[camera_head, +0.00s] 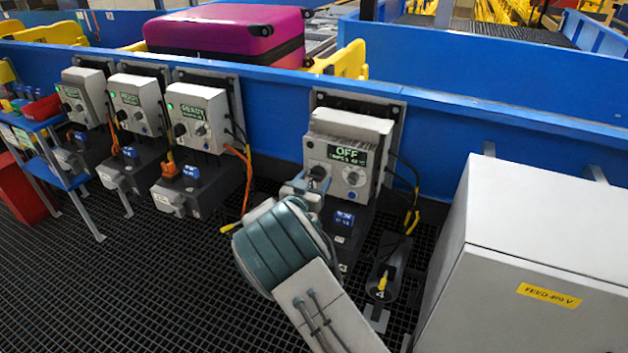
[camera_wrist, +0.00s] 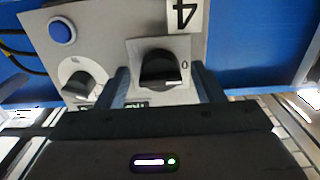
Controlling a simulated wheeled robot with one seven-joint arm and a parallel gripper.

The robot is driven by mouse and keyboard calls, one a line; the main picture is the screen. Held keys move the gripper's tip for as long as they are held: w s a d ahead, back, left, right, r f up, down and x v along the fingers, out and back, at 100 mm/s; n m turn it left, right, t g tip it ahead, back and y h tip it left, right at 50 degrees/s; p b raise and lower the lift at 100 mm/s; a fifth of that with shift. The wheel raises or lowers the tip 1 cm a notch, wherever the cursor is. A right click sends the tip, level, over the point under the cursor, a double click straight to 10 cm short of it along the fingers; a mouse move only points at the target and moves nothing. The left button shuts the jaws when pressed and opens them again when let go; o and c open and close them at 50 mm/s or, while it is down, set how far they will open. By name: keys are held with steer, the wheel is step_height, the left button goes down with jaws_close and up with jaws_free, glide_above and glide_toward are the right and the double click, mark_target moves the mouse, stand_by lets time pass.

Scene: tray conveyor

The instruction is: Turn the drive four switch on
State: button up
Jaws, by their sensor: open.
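The drive four box (camera_head: 345,125) is a light grey unit on the blue wall; its display (camera_head: 347,153) reads OFF. Its switch, a black rotary knob (camera_head: 318,173), is partly hidden by my gripper (camera_head: 303,186) in the head view. In the wrist view the black knob (camera_wrist: 160,68) sits on a pale square plate with a 0 mark at its right. My gripper (camera_wrist: 160,82) is open, with one finger on each side of the knob. I cannot tell whether the fingers touch it. A label with a 4 (camera_wrist: 184,14), upside down, is beside the plate.
A blue button (camera_wrist: 62,31) and a grey dial (camera_wrist: 80,82) are left of the knob in the wrist view. Three similar drive boxes with green lights, such as this one (camera_head: 198,108), stand left. A large grey cabinet (camera_head: 545,225) is close on the right.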

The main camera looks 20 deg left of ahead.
steer(key=shift+w, duration=0.1)
steer(key=c, duration=1)
steer(key=shift+f+m+b, duration=0.1)
steer(key=shift+m+b, duration=0.2)
steer(key=shift+b, duration=0.25)
steer(key=m+b, duration=1.7)
steer(key=b, duration=0.5)
steer(key=shift+a, duration=0.1)
steer(key=shift+m, duration=0.3)
